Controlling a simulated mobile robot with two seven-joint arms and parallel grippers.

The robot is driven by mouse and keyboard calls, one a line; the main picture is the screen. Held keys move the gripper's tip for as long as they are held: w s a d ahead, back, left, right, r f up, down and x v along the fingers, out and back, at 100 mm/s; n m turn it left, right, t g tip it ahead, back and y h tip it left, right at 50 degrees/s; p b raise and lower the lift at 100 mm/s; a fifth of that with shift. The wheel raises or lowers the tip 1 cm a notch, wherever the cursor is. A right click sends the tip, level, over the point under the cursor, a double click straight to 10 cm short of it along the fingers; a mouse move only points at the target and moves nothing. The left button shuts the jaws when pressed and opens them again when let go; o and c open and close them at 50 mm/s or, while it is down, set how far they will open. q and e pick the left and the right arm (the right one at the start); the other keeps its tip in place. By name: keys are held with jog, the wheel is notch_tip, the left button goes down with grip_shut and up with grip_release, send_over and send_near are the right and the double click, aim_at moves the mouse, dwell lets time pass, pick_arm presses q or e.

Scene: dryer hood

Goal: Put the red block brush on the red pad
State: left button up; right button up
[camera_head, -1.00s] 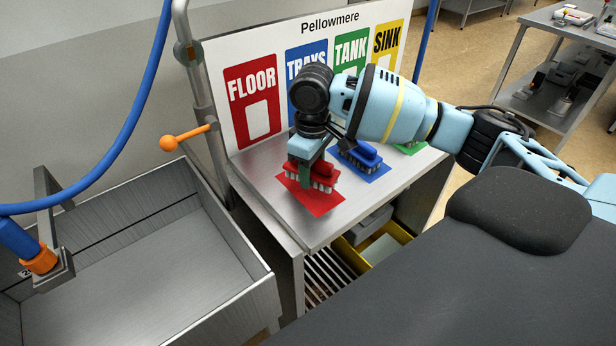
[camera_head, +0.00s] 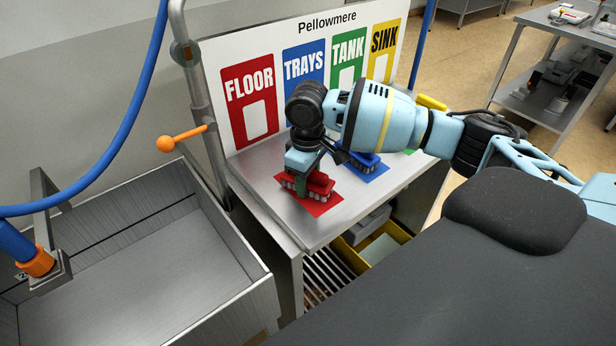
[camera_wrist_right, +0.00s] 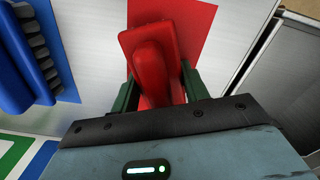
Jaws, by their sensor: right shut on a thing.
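The red block brush (camera_head: 320,182) is upright, bristles down, over the red pad (camera_head: 316,207). It appears to rest on the pad, though contact under the bristles is hidden. My right gripper (camera_head: 303,180) comes from above and is shut on the brush. In the right wrist view the red brush (camera_wrist_right: 150,50) lies between the dark green fingers of the gripper (camera_wrist_right: 160,88), with the red pad (camera_wrist_right: 197,20) beyond it. My left gripper is not in view.
A blue brush (camera_head: 364,161) stands on a blue pad (camera_head: 376,172) just right of the red one. A yellow brush (camera_head: 431,102) shows behind my arm. A labelled board (camera_head: 315,30) stands behind the steel table (camera_head: 270,200). A steel sink (camera_head: 150,260) is at left.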

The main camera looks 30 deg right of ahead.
jog(key=o, duration=1.1)
jog(key=shift+f, duration=0.2)
jog(key=shift+s, duration=0.1)
jog(key=shift+a, duration=0.1)
notch_tip(320, 180, up, 13)
jog(key=shift+f+p, duration=0.15)
jog(key=shift+p, duration=0.3)
